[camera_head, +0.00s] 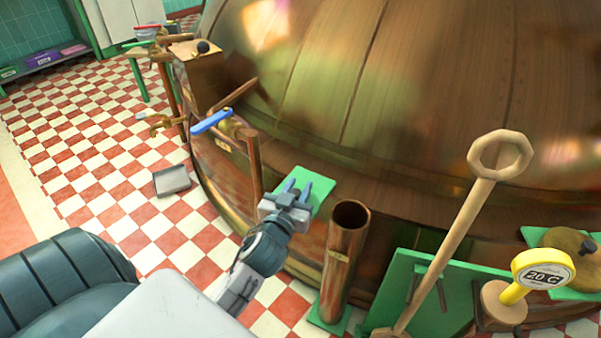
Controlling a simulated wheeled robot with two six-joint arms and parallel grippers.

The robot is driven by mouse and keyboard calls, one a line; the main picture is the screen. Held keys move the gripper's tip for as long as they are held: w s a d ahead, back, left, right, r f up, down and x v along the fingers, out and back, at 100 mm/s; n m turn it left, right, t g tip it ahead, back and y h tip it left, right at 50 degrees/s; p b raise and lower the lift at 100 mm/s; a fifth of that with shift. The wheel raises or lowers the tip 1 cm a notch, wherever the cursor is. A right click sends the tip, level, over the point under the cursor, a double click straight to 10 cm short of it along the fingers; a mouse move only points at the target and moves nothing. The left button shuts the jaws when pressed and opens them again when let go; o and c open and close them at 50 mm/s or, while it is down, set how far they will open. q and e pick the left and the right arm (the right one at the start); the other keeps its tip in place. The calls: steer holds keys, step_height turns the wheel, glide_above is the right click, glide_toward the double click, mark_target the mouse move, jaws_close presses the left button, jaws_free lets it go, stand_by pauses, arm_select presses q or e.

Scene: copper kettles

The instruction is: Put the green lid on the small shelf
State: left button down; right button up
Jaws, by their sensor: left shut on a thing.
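My left gripper (298,188) is in the middle of the head view, beside the lower edge of the big copper kettle (400,80). It is shut on a flat, bright green plate that looks like the green lid (321,187). The lid shows around and beyond the fingers, partly hidden by them. It is left of and slightly above the open top of an upright copper pipe (345,255) in the picture. I cannot tell for sure which surface is the small shelf; a green ledge (575,294) with a round brass piece is at the right. My right gripper is not in view.
A long wooden paddle (455,235) leans by a green panel (410,290). A blue-handled tap (212,122) sticks out at the left. A grey tray (172,181) lies on the checkered floor, which is mostly clear.

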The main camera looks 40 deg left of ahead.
arm_select(q)
steer(key=x, duration=0.3)
steer(key=a+x, duration=0.1)
steer(key=x, duration=0.7)
steer(key=shift+s+a+f, duration=0.15)
steer(key=shift+a+f, duration=0.1)
steer(key=shift+a, duration=0.1)
steer(key=shift+f, duration=0.15)
step_height(320, 180, down, 2)
steer(key=shift+f+b, duration=0.2)
steer(key=shift+b, duration=0.2)
steer(key=shift+f, duration=0.45)
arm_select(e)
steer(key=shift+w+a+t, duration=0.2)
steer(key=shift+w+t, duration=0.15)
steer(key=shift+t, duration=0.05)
arm_select(q)
steer(key=shift+f, duration=0.1)
steer(key=c, duration=1.1)
jaws_free()
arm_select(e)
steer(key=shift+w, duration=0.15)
